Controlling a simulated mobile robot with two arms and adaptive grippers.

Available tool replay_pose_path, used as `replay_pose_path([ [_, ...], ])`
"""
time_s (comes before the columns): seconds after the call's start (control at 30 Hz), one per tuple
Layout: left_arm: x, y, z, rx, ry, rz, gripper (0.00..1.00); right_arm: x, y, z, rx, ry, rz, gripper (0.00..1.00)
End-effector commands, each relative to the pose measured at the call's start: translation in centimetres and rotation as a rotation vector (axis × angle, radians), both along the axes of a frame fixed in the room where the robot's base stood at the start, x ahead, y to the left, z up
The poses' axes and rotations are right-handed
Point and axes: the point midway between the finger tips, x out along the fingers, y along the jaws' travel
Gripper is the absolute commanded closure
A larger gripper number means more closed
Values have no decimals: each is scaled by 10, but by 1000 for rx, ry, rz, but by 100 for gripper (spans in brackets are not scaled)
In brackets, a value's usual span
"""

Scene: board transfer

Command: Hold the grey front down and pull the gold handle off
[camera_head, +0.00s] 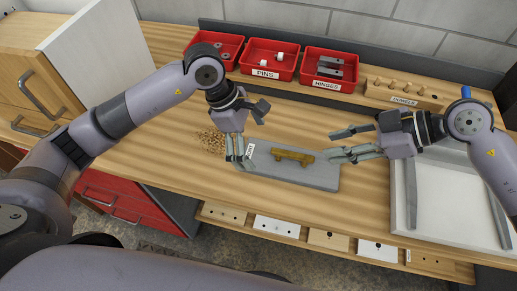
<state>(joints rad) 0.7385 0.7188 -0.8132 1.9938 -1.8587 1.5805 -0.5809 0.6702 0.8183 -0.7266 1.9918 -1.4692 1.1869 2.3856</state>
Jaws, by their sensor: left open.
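The grey front (315,178) lies flat on the wooden bench in the middle of the view. The gold handle (293,157) sits on its upper face, near the middle. My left gripper (239,162) is open and points down at the left end of the grey front, by a small white label (250,148); whether it touches the front I cannot tell. My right gripper (330,146) comes in from the right with its fingers spread. Its fingertips are just right of the handle, over the far right part of the front, and nothing is between them.
Red bins of pins (266,60) and hinges (328,68) stand along the back, beside a wooden peg block (402,94). A white tray (437,228) lies at the right. Crumbs (211,139) lie left of my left gripper. Sample fronts (276,227) line the bench's front edge.

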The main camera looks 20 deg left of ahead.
Motion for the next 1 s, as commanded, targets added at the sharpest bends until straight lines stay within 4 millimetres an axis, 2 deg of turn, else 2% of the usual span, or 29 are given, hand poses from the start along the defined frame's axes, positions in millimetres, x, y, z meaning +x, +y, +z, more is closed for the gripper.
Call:
replay_pose_path([
  [0.1,-1,-8,-17,-2,3,0,0,0,0,0,0,0,0,67],
  [0.23,0,-12,-28,-2,1,0,0,0,0,0,0,0,0,67],
  [0.63,0,-15,-34,-1,-1,0,0,0,0,0,0,0,0,67],
  [1.0,0,-14,-34,-1,-1,0,25,0,0,0,0,0,0,67],
])
